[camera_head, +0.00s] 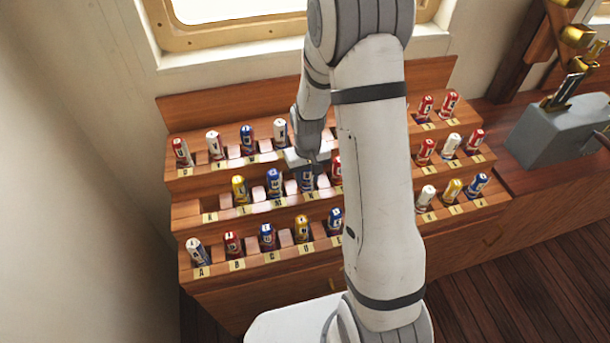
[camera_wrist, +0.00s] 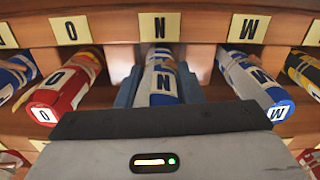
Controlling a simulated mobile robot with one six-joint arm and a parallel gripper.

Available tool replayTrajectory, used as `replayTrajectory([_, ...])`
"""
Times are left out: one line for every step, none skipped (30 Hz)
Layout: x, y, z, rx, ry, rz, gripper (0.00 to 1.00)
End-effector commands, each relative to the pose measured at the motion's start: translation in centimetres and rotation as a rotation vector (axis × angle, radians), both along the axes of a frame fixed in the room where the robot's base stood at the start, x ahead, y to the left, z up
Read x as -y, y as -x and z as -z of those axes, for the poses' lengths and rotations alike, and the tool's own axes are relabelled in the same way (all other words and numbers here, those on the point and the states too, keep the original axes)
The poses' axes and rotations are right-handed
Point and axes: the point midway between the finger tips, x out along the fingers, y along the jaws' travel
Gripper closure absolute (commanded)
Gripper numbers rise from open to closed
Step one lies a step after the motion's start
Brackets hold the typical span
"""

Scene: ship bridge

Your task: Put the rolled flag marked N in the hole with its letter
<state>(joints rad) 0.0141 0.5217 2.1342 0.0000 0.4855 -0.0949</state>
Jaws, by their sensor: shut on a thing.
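The rolled flag marked N (camera_wrist: 160,85), white and blue, is between the jaws of my gripper (camera_wrist: 160,92) in the wrist view. In the head view the flag (camera_head: 308,180) shows just below my gripper (camera_head: 305,168), at the middle row of the rack. My gripper is shut on it, with a blue-grey finger on each side. The N label (camera_wrist: 160,27) is directly in line with the flag, and the flag appears to be in or at the hole there. Its lower end and the hole's inside are hidden.
A red flag marked O (camera_wrist: 66,82) and a blue-and-white flag marked M (camera_wrist: 255,85) flank it closely. The stepped wooden rack (camera_head: 250,90) holds several other flags. The K place (camera_head: 209,204) at the middle row's left end looks empty. A grey device (camera_head: 560,130) stands at the right.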

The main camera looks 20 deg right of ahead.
Motion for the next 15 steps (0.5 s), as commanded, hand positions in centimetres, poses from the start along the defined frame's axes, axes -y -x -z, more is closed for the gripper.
replayTrajectory([0.01,-0.01,-0.03,0.0,0.0,0.0,0.9])
replayTrajectory([0.02,-0.01,-0.03,0.0,0.0,0.0,0.9])
replayTrajectory([0.02,-0.01,-0.03,0.0,0.0,0.0,0.9])
replayTrajectory([0.02,-0.01,-0.03,0.0,0.0,0.0,0.9])
replayTrajectory([0.02,-0.01,-0.03,0.0,0.0,0.001,0.9])
replayTrajectory([0.03,-0.01,-0.03,0.0,0.0,0.001,0.66])
replayTrajectory([0.03,-0.01,-0.03,0.0,0.0,0.001,0.63])
replayTrajectory([0.03,-0.01,-0.03,0.0,0.0,0.001,0.61])
replayTrajectory([0.04,-0.01,-0.03,0.0,0.0,0.001,0.58])
replayTrajectory([0.04,-0.01,-0.03,0.0,0.0,0.001,0.55])
replayTrajectory([0.04,-0.01,-0.03,0.0,0.0,0.001,0.53])
replayTrajectory([0.04,-0.01,-0.03,0.0,0.0,0.001,0.49])
replayTrajectory([0.05,-0.01,-0.03,0.0,0.0,0.001,0.47])
replayTrajectory([0.05,-0.01,-0.03,0.0,0.0,0.001,0.44])
replayTrajectory([0.05,-0.01,-0.03,0.0,0.0,0.001,0.41])
